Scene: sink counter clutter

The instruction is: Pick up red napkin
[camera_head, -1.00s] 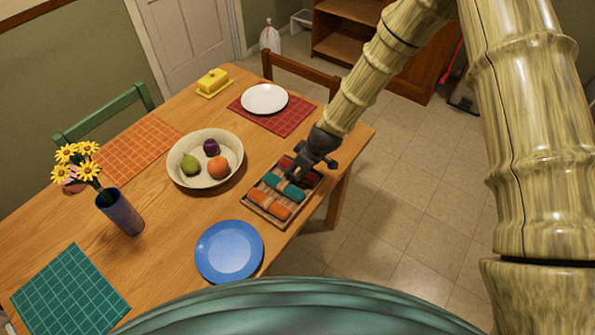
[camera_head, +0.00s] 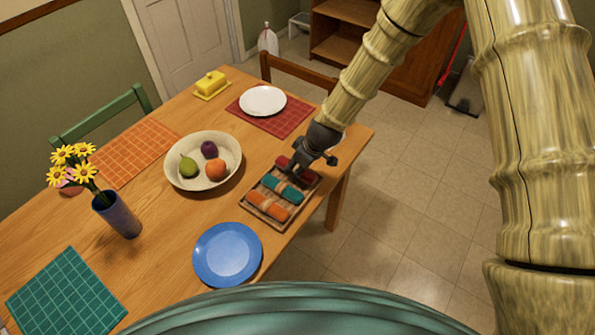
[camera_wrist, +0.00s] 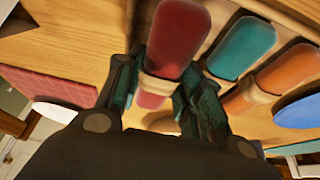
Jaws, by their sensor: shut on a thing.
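The red napkin (camera_wrist: 178,38) is a rolled dark red cloth with a pale ring (camera_wrist: 157,88) around its middle. In the wrist view it lies between the two fingers of my gripper (camera_wrist: 160,90), which are closed about its ring. In the head view the red napkin (camera_head: 283,161) shows partly at the far end of the wooden tray (camera_head: 262,218), with my gripper (camera_head: 291,170) over it hiding much of it. I cannot tell whether it is clear of the tray.
A teal napkin (camera_head: 283,189) and an orange napkin (camera_head: 269,207) lie in the same tray, beside the red one. A blue plate (camera_head: 227,254) and a fruit bowl (camera_head: 228,180) are nearby. A white plate (camera_head: 263,100) sits on a red placemat (camera_head: 288,125) beyond.

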